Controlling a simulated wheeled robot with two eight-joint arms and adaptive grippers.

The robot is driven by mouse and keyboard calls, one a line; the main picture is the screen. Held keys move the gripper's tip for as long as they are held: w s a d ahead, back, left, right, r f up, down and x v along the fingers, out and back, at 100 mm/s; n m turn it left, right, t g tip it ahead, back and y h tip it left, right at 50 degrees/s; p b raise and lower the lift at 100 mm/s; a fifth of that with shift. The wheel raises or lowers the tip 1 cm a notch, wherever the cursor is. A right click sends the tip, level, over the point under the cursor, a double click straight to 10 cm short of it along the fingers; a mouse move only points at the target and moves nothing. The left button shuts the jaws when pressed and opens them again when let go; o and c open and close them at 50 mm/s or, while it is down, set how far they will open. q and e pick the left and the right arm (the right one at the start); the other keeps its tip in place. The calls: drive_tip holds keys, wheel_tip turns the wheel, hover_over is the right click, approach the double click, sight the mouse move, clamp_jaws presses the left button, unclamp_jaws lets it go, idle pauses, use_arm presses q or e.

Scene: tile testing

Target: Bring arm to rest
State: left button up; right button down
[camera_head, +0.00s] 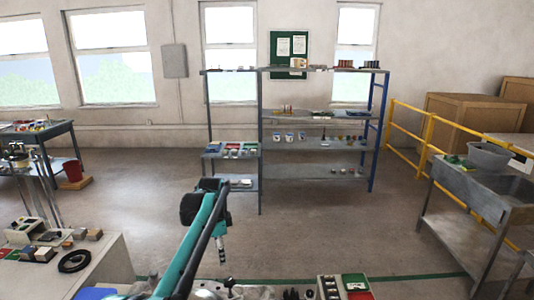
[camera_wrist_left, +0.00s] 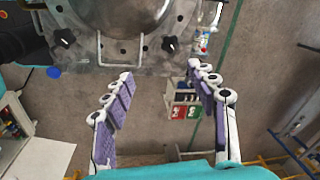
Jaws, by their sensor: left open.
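My left gripper (camera_wrist_left: 160,74) shows in the left wrist view, its two purple-padded fingers spread apart with nothing between them. Grey floor and a small stand with red and green trays (camera_wrist_left: 186,110) lie beyond the fingers. One of my arms, teal and black (camera_head: 203,232), rises from the bottom middle of the head view. My right gripper is not in view.
A metal plate with black knobs (camera_wrist_left: 128,48) is at the top of the wrist view. A shelf rack (camera_head: 260,130) stands at the back. A white bench (camera_head: 95,270) is at left, a sink table (camera_head: 465,195) at right. Open floor (camera_head: 330,235) lies between.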

use_arm(q)
drive_tip(key=s+a+r+n+t+b, duration=0.15)
drive_tip(key=s+n, duration=0.25)
drive_tip(key=s, duration=0.5)
drive_tip(key=s+r+n+t, duration=0.1)
drive_tip(key=s+r+n, duration=0.2)
drive_tip(key=s, duration=0.6)
drive_tip(key=s+f+n+t, duration=0.1)
drive_tip(key=s+f+n, duration=0.2)
drive_tip(key=s+f, duration=0.2)
drive_tip(key=s+f+n+t+b, duration=0.1)
drive_tip(key=s+f+n, duration=0.3)
drive_tip(key=s, duration=0.8)
wheel_tip(320, 180, down, 2)
drive_tip(key=shift+s+a+f+t, duration=0.1)
drive_tip(key=shift+s+a+t, duration=0.15)
drive_tip(key=shift+t, duration=0.3)
drive_tip(key=shift+w, duration=0.1)
